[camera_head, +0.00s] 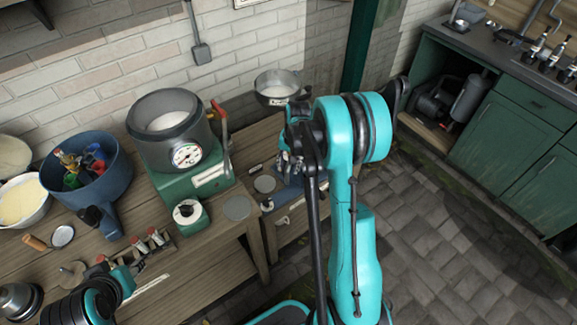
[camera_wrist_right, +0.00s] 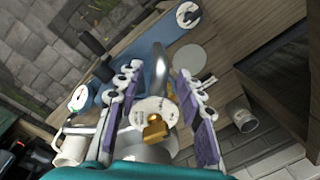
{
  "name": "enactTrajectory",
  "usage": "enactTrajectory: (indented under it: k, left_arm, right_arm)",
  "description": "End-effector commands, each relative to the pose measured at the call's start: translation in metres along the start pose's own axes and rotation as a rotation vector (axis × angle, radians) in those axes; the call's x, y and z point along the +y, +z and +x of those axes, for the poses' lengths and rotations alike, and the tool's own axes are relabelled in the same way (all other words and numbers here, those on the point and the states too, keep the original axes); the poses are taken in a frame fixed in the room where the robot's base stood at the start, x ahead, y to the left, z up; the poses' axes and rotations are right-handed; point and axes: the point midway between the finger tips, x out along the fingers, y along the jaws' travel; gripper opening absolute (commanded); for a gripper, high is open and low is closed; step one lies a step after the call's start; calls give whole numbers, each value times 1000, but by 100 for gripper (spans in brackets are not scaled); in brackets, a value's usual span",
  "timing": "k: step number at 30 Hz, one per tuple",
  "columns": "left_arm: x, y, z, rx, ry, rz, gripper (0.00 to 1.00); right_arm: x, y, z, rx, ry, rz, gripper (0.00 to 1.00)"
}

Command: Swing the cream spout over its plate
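In the right wrist view a silver curved spout (camera_wrist_right: 160,68) rises between the fingers of my right gripper (camera_wrist_right: 160,95). A brass fitting (camera_wrist_right: 155,128) and a pale round part sit at its lower end. A flat grey round plate (camera_wrist_right: 191,61) lies right of the spout's tip; the tip appears beside it. The fingers are apart, one on each side of the spout; I see no clear contact. In the head view my right gripper (camera_head: 290,150) is above a blue machine (camera_head: 288,190) and hides the spout. A grey plate (camera_head: 265,184) lies left of that machine.
A green churn base (camera_head: 190,185) with a gauge and a red-handled lever (camera_head: 220,125) stands left of my right arm. A steel pot (camera_head: 277,88) is behind it. A blue bucket (camera_head: 88,170) and bowls crowd the left bench. The paved floor at right is open.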

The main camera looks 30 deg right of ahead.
Motion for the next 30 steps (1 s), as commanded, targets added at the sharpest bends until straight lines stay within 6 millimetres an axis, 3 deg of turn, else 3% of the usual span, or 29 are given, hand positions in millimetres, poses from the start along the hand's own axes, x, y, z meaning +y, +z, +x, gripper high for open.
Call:
enactTrajectory:
  k: [4, 8, 9, 20, 30]
  left_arm:
    - [0, 0, 0, 0, 0, 0, 39]
    - [0, 0, 0, 0, 0, 0, 39]
    - [0, 0, 0, 0, 0, 0, 39]
    - [0, 0, 0, 0, 0, 0, 39]
    - [0, 2, 2, 0, 0, 0, 39]
  right_arm:
    - [0, 0, 0, 0, 0, 0, 38]
    - [0, 0, -1, 0, 0, 0, 3]
    - [0, 0, -1, 0, 0, 0, 0]
    - [-4, 0, 0, 3, 0, 23, 0]
    - [-30, -2, 3, 24, -1, 215, 0]
